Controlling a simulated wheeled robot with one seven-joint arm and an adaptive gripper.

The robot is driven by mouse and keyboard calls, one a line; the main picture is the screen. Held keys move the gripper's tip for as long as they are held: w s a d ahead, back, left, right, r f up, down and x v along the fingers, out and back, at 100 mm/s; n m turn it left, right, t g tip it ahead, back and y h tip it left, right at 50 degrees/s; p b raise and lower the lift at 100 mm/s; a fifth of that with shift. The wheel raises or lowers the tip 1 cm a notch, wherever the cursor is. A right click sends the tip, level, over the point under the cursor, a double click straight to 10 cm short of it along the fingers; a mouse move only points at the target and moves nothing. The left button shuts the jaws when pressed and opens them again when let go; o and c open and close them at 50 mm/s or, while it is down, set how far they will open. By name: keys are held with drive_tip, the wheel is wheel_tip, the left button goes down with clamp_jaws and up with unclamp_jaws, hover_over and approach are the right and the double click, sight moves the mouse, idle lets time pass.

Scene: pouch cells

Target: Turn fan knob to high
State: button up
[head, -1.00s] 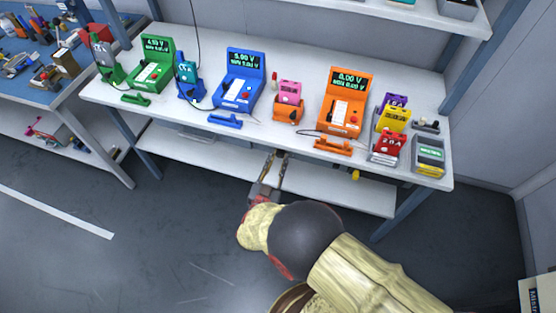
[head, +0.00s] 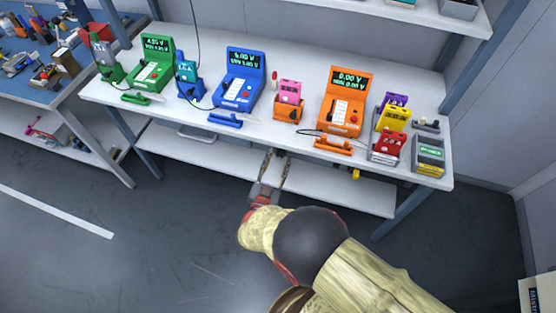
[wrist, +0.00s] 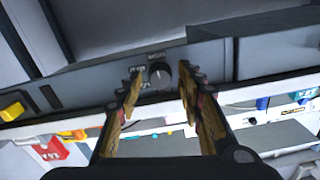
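The fan knob (wrist: 160,74) is a small dark round dial with a light mark, set on a grey panel (wrist: 90,78) with white lettering beside and above it. In the wrist view my gripper (wrist: 162,78) is open, with one finger on each side of the knob and visible gaps between. I cannot tell how far the fingertips are from the panel in depth. In the head view my gripper (head: 278,153) is at the front edge of the workbench with its two fingers apart and nothing between them. The knob cannot be made out in the head view.
The white workbench (head: 290,70) carries green (head: 155,68), blue (head: 239,82) and orange (head: 345,103) instruments with displays. Coloured handles lie along its front edge. A lower shelf (head: 330,188) runs beneath. A blue-topped bench (head: 40,85) stands at left. The floor in front is clear.

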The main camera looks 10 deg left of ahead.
sight(277, 154)
drive_tip(key=shift+o, duration=0.2)
drive_tip(key=n, duration=0.1)
drive_tip(key=n+p, duration=0.2)
drive_tip(key=shift+s+a+r, duration=0.25)
drive_tip(key=shift+s, duration=0.15)
drive_tip(key=n+p, duration=0.1)
drive_tip(key=n, duration=0.1)
drive_tip(key=s+n+p, duration=0.1)
drive_tip(key=n, duration=0.1)
drive_tip(key=shift+a, duration=0.2)
drive_tip(key=n+p, duration=0.1)
drive_tip(key=n, duration=0.1)
drive_tip(key=s+n+p, duration=0.1)
drive_tip(key=n, duration=0.2)
drive_tip(key=shift+s+a, duration=0.1)
drive_tip(key=shift+a, duration=0.05)
drive_tip(key=n, duration=0.1)
drive_tip(key=n+p, duration=0.1)
drive_tip(key=shift+s+r+n, duration=0.1)
drive_tip(key=shift+s+n, duration=0.3)
drive_tip(key=shift+w+d+f+n+p, duration=0.15)
drive_tip(key=shift+w+n+p, duration=0.5)
drive_tip(key=shift+n, duration=1.85)
drive_tip(key=shift+w+d+f+n+p, duration=0.2)
drive_tip(key=shift+w+n+p, duration=0.45)
drive_tip(key=shift+n, duration=1.85)
drive_tip(key=shift+w+d+r+n+p, duration=0.1)
drive_tip(key=shift+w+d+n+p, duration=0.5)
drive_tip(key=shift+n, duration=1.9)
